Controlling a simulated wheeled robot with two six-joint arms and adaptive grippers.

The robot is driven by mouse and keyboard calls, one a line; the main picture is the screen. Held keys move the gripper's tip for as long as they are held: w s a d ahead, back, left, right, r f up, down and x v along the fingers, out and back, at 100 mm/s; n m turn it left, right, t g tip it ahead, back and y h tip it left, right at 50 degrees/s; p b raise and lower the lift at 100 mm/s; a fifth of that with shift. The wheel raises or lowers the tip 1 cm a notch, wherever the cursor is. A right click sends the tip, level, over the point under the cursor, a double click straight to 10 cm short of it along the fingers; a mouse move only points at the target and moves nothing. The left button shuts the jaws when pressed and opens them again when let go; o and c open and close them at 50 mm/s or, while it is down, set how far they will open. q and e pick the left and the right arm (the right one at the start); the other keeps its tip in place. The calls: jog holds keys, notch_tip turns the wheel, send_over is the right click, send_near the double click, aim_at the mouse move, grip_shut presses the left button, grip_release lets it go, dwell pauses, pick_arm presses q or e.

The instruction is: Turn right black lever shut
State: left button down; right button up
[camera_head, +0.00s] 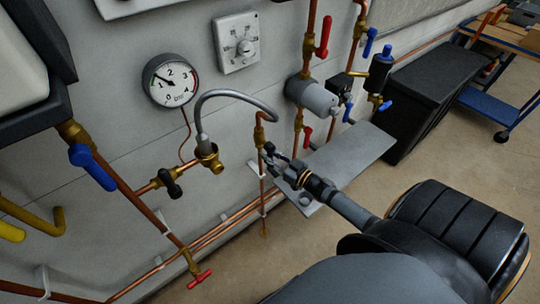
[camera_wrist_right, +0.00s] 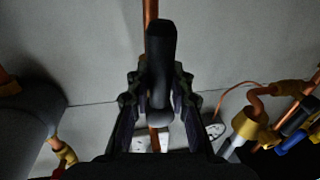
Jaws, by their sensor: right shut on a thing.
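The right black lever (camera_wrist_right: 161,60) shows in the right wrist view, standing between the two fingers of my right gripper (camera_wrist_right: 159,100). There it looks roughly in line with the copper pipe (camera_wrist_right: 151,10) behind it. In the head view my right gripper (camera_head: 275,160) is at the vertical copper pipe (camera_head: 262,195) right of the grey hose, shut on the lever. The gripper hides most of the lever and its valve in that view. Another black lever (camera_head: 172,184) sits on the brass valve to the left, apart from my gripper. My left gripper is not in view.
A pressure gauge (camera_head: 170,82) and a white dial box (camera_head: 237,43) are on the wall. A grey braided hose (camera_head: 236,95) arches left of my gripper. Red lever (camera_head: 325,36), blue lever (camera_head: 92,167) and a grey shelf plate (camera_head: 350,160) are nearby. Floor is open at right.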

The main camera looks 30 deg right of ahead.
jog(key=shift+a+f+m, duration=0.1)
jog(key=shift+m, duration=0.2)
grip_shut()
jog(key=shift+s+a+r+m+t+h+p, duration=0.15)
jog(key=shift+a+r+m+t+h, duration=0.4)
jog(key=shift+m, duration=2.75)
jog(key=shift+a+r+m+t+h+p, duration=0.25)
jog(key=shift+a+r+m+h, duration=0.45)
jog(key=shift+m, duration=2.6)
jog(key=shift+s+a+r+m+t+h+p, duration=0.1)
jog(key=shift+a+r+m+t+h, duration=0.5)
jog(key=shift+m, duration=2.7)
jog(key=o, duration=0.5)
grip_release()
jog(key=o, duration=0.4)
jog(key=shift+r, duration=0.25)
